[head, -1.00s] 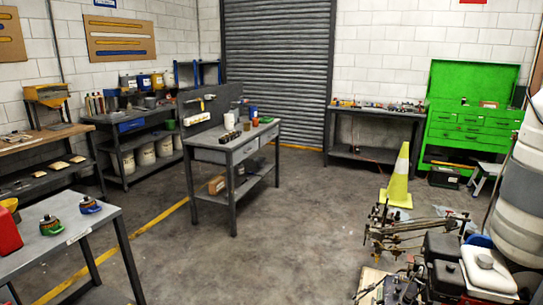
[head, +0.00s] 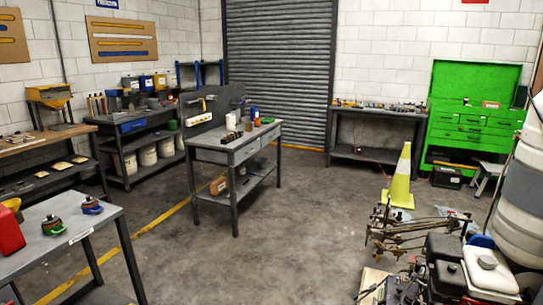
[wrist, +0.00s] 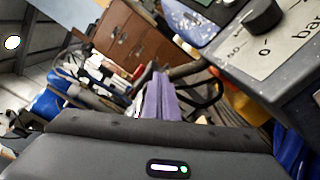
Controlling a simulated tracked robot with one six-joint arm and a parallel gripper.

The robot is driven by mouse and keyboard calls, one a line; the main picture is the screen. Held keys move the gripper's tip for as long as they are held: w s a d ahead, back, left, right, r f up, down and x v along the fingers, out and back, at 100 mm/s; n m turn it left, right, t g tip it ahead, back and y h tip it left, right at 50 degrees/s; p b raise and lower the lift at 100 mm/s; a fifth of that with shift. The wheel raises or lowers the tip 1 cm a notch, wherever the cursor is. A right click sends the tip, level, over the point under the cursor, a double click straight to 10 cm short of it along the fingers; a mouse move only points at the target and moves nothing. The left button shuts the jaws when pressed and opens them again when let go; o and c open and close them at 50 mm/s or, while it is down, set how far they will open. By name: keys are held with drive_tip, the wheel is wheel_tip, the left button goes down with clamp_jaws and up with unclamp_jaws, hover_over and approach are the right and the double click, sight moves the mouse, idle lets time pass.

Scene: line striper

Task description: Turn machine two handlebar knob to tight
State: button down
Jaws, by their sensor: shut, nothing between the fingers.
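A machine (head: 450,265) with a dark engine and a white tank stands at the lower right of the head view. I cannot make out a handlebar knob on it there, nor tell whether it is machine two. In the wrist view, a round black knob (wrist: 265,16) sits on a grey panel (wrist: 250,50) marked "0" and "bar", at the upper right. I cannot tell whether it is the handlebar knob. My gripper (wrist: 161,95) shows in the wrist view as purplish fingers, shut and empty, apart from that knob to its lower left. It is not seen in the head view.
A yellow-green cone (head: 400,178) stands behind the machine. A grey workbench (head: 236,152) stands mid-room, and another table (head: 75,232) is at lower left. A green tool cabinet (head: 470,125) is at the back right. The floor between is clear. Brown drawers (wrist: 130,38) show in the wrist view.

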drive_tip(key=shift+w+a, duration=0.1)
drive_tip(key=shift+w, duration=0.05)
idle(0.3)
drive_tip(key=shift+s+a, duration=0.15)
drive_tip(key=shift+s, duration=0.2)
drive_tip(key=v, duration=0.6)
idle(0.6)
drive_tip(key=shift+r, duration=0.1)
drive_tip(key=shift+w+a+r, duration=0.2)
drive_tip(key=shift+w+r, duration=0.5)
drive_tip(key=shift+w, duration=0.05)
